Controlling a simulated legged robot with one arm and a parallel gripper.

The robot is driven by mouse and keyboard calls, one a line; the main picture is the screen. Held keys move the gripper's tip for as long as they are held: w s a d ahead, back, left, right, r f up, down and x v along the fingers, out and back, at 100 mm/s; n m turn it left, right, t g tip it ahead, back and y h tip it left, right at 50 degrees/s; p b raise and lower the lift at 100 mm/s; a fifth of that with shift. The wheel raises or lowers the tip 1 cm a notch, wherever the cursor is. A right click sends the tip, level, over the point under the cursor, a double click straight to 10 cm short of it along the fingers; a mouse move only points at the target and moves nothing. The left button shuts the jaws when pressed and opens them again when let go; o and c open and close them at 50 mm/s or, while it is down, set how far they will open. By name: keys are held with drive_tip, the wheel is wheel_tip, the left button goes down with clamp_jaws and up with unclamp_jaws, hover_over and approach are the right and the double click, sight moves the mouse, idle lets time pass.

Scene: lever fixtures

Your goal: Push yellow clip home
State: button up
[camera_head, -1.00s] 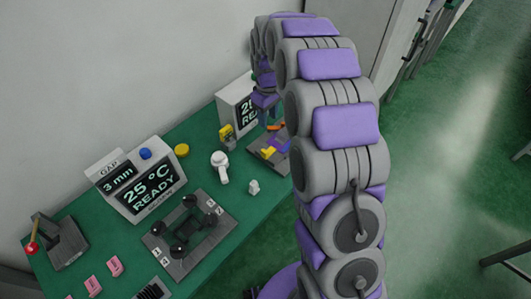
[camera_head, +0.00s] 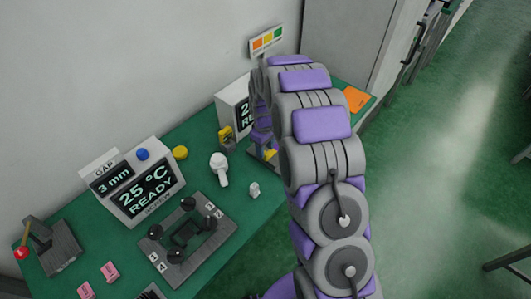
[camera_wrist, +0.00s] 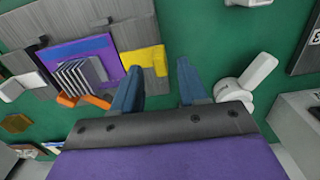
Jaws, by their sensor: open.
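The yellow clip (camera_wrist: 145,58) shows in the wrist view as an L-shaped piece on a grey plate (camera_wrist: 135,25), beside a purple block with a ribbed grey part (camera_wrist: 82,75). In the head view only a bit of the yellow clip (camera_head: 270,154) shows beside my arm. My gripper (camera_wrist: 159,66) is open, with its blue-grey fingers apart. The left fingertip overlaps the lower part of the clip in the picture; I cannot tell whether they touch. The right fingertip is over green table to the right of the clip. My arm hides most of the fixture in the head view.
An orange lever (camera_wrist: 85,102) lies left of my fingers. A white lever (camera_wrist: 247,80) stands close to the right finger. A display box (camera_head: 138,182) and a grey plate with black knobs (camera_head: 183,241) stand farther left on the green table.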

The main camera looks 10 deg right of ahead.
drive_tip(key=shift+a+f, duration=0.2)
drive_tip(key=shift+f, duration=0.35)
drive_tip(key=shift+a+f, duration=0.15)
drive_tip(key=shift+f, duration=0.4)
drive_tip(key=shift+d, duration=0.6)
drive_tip(key=shift+c, duration=0.3)
drive_tip(key=shift+a, duration=0.4)
drive_tip(key=c, duration=0.6)
drive_tip(key=shift+d, duration=0.1)
clamp_jaws()
